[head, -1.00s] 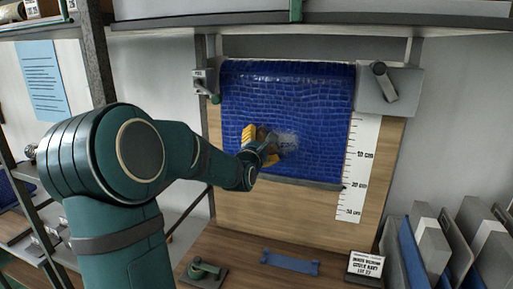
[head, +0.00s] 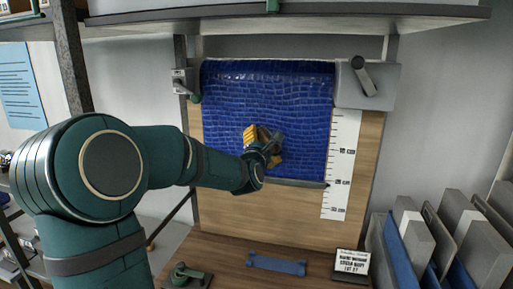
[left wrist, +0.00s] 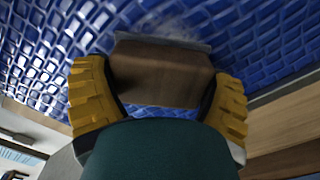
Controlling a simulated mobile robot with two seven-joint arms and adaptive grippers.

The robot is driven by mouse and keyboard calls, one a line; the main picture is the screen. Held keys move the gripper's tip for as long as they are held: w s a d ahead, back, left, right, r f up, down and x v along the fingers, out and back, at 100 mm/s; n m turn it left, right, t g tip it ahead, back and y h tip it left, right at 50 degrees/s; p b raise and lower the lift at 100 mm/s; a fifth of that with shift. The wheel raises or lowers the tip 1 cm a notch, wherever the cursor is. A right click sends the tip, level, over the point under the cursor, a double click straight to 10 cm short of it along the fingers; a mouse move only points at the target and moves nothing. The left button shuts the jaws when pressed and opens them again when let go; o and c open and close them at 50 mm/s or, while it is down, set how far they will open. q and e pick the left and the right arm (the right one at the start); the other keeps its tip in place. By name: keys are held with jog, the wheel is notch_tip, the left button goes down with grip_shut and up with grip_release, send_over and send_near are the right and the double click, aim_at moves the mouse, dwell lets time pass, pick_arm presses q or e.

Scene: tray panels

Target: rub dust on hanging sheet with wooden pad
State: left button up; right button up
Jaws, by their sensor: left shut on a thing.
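The blue hanging sheet (head: 300,100), with a scale-like embossed pattern, hangs flat in front of a wooden board. My left gripper (head: 264,146) is at the lower middle of the sheet, its yellow fingers shut on the brown wooden pad. In the left wrist view the pad (left wrist: 160,75) sits between both fingers, its grey far edge at or very close to the sheet; exact contact cannot be told. A pale dust patch (left wrist: 172,22) shows on the sheet just beyond the pad. In the head view the gripper hides that area. My right gripper is out of view.
A white ruler strip (head: 341,165) runs down the sheet's right side. Clamps hold the top corners, a grey one (head: 365,82) at right. A blue bar (head: 277,264), a label stand (head: 351,264) and a green-handled tool (head: 185,275) lie below. Upright panels stand at right.

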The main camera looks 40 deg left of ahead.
aim_at(237, 138)
pick_arm(q)
jog(key=d+b, duration=0.1)
jog(key=b, duration=0.1)
jog(key=w+b, duration=0.1)
jog(key=b, duration=0.1)
jog(key=shift+w+d+f+b, duration=0.1)
jog(key=shift+d+f+b, duration=0.05)
jog(key=shift+d+b, duration=0.25)
jog(key=shift+s+a+b, duration=0.3)
jog(key=shift+a+b, duration=0.2)
jog(key=shift+b, duration=0.05)
dwell(0.5)
jog(key=s+a+b, duration=0.1)
jog(key=a+b, duration=0.1)
jog(key=b, duration=0.1)
jog(key=shift+s, duration=0.2)
jog(key=shift+s+a+b, duration=0.3)
jog(key=shift+a+b, duration=0.2)
jog(key=shift+a, duration=0.05)
jog(key=shift+s+a+b, duration=0.3)
jog(key=shift+a+b, duration=0.2)
jog(key=shift+s+a+r, duration=0.1)
jog(key=shift+s+a, duration=0.35)
jog(key=shift+a, duration=0.3)
jog(key=shift+s+a+r, duration=0.1)
jog(key=shift+s+a, duration=0.35)
jog(key=shift+a, duration=0.25)
jog(key=shift+s+a+r, duration=0.1)
jog(key=shift+s+a, duration=0.35)
jog(key=shift+a, duration=0.3)
